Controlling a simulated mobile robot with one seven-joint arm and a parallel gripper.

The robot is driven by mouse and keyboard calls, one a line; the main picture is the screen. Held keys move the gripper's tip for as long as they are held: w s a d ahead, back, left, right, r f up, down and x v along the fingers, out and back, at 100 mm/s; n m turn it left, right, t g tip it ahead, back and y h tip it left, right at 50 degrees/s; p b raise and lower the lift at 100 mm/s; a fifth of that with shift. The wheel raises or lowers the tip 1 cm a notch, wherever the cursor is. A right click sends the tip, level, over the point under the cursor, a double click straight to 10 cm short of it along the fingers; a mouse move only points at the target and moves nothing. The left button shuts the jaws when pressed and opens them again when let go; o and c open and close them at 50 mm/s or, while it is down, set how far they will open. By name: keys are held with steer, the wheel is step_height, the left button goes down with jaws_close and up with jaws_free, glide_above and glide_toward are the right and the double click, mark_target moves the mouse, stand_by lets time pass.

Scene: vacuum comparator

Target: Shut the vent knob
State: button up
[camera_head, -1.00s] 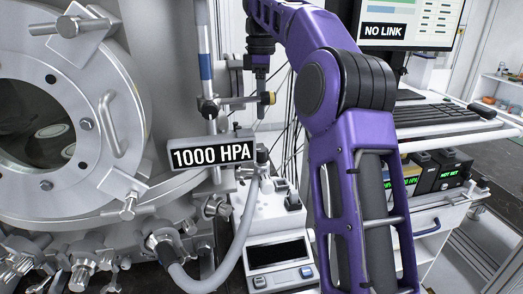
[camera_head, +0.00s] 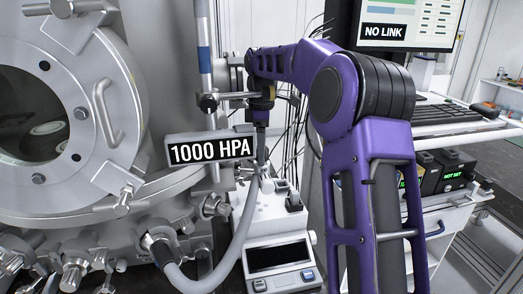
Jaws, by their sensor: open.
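My gripper (camera_head: 261,152) points straight down at the end of my purple arm, just right of the 1000 HPA display (camera_head: 212,150). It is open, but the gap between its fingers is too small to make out. Its tips are at or just above the small metal fitting (camera_head: 263,172) at the top of the grey hose (camera_head: 239,222). I cannot tell whether they touch it. No part is labelled as the vent knob; it may be at this fitting, partly hidden by my gripper.
The round steel chamber door (camera_head: 120,85) with its handle fills the left. A vertical pipe with a clamp (camera_head: 208,102) stands close left of my gripper. A white instrument (camera_head: 278,256) sits below. A keyboard shelf (camera_head: 450,130) and monitor (camera_head: 405,25) are at the right.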

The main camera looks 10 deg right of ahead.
jaws_close()
stand_by(0.3)
steer(key=shift+r+m+p, duration=0.1)
steer(key=shift+m+p, duration=0.2)
steer(key=m+p, duration=0.2)
steer(key=shift+m, duration=0.3)
steer(key=m, duration=0.4)
steer(key=shift+m, duration=0.3)
steer(key=m, duration=0.4)
steer(key=shift+w, duration=0.1)
steer(key=m, duration=0.5)
steer(key=shift+m, duration=0.3)
